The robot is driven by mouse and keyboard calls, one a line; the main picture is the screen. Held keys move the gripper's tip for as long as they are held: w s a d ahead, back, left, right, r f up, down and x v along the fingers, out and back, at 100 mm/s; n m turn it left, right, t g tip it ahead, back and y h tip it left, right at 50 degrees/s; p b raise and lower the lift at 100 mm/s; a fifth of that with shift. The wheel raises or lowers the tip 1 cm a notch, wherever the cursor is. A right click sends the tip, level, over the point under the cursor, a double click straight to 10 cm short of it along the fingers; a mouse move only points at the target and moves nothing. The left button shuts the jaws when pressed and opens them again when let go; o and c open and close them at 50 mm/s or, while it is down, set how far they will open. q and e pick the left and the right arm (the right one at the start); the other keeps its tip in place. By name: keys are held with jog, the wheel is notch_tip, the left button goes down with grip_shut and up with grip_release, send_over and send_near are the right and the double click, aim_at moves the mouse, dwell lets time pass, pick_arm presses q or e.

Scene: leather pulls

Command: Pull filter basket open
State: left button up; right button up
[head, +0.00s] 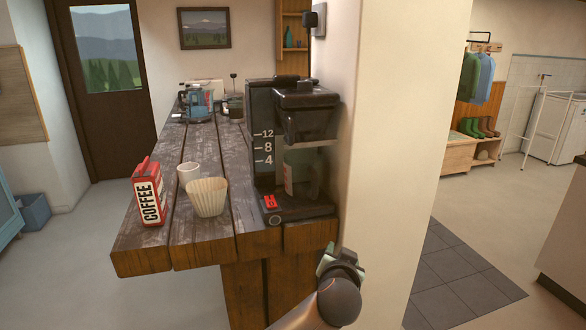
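The black coffee maker (262,145) stands at the right front end of the wooden counter, beside the white wall. Its dark filter basket (308,124) sits under the top housing, above the glass carafe (301,172). I cannot tell for sure whether the basket is fully shut. My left gripper (334,254) is low in front of the counter's right end, below and apart from the coffee maker, with nothing seen in it. Its fingers are small and partly hidden by the wrist, so their opening is unclear. My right gripper is not in view.
A blue-tinted kettle (198,102) stands farther back. The white wall corner (400,150) is close on the right.

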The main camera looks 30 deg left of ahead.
pick_arm(q)
jog(key=a+r+n+y, duration=0.4)
jog(key=r, duration=0.8)
jog(key=n+g+y, duration=0.1)
jog(key=n+y, duration=0.4)
jog(key=n, duration=0.1)
send_near(292, 126)
jog(key=p+x, duration=0.2)
jog(key=x, duration=0.7)
jog(key=shift+w+a, duration=0.2)
jog(key=shift+a, duration=0.1)
jog(key=shift+w+a, duration=0.4)
jog(key=shift+a, duration=0.05)
grip_shut()
